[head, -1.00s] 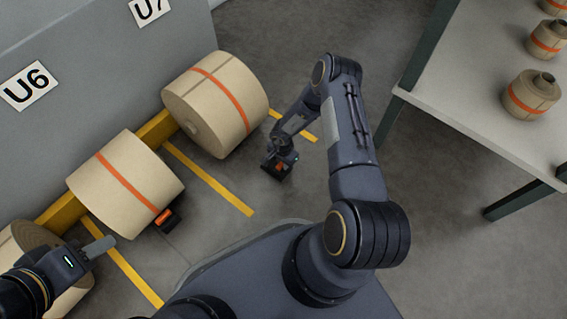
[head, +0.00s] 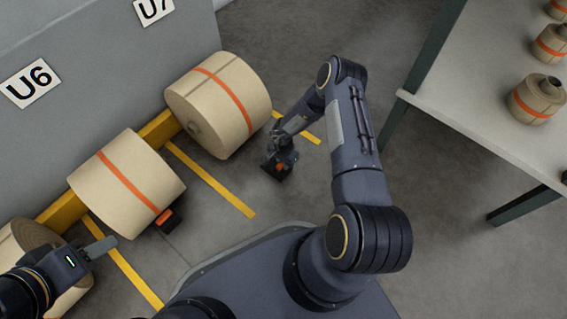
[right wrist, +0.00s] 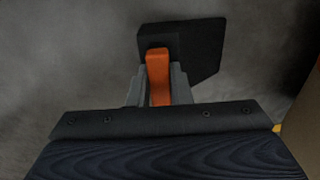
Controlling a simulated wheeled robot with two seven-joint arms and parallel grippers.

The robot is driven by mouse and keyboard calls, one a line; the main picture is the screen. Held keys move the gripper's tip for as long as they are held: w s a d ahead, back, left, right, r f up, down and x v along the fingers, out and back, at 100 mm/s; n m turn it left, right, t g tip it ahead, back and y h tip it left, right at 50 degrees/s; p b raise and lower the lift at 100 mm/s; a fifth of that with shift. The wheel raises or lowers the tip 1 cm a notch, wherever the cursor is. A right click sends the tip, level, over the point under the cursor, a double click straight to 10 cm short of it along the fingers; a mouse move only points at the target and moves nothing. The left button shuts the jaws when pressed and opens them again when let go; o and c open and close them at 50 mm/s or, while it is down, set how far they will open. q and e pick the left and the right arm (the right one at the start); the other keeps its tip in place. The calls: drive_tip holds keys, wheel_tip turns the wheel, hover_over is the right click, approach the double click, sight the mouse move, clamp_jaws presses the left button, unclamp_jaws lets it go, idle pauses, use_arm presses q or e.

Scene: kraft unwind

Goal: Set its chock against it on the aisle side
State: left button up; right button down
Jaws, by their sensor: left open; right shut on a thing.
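My right gripper (right wrist: 158,88) is shut on the orange handle (right wrist: 158,72) of a black chock (right wrist: 200,48). In the head view this chock (head: 273,170) is low by the floor, on the aisle side of the far kraft roll (head: 217,104), with a gap of floor between them. The far roll lies on its side under the U7 sign; a tan edge shows at the right of the right wrist view. My left gripper (head: 98,249) is at the lower left beside the middle roll; its fingers are seen from the side.
The middle roll (head: 126,185) has a black and orange chock (head: 169,218) against its aisle side. Another roll (head: 30,250) is partly hidden at lower left. Yellow floor lines (head: 210,180) mark the bays. A table (head: 470,95) with small rolls stands at right. Grey floor between is clear.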

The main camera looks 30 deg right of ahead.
idle(0.3)
drive_tip(key=c, duration=1.3)
unclamp_jaws()
drive_tip(key=shift+o, duration=0.2)
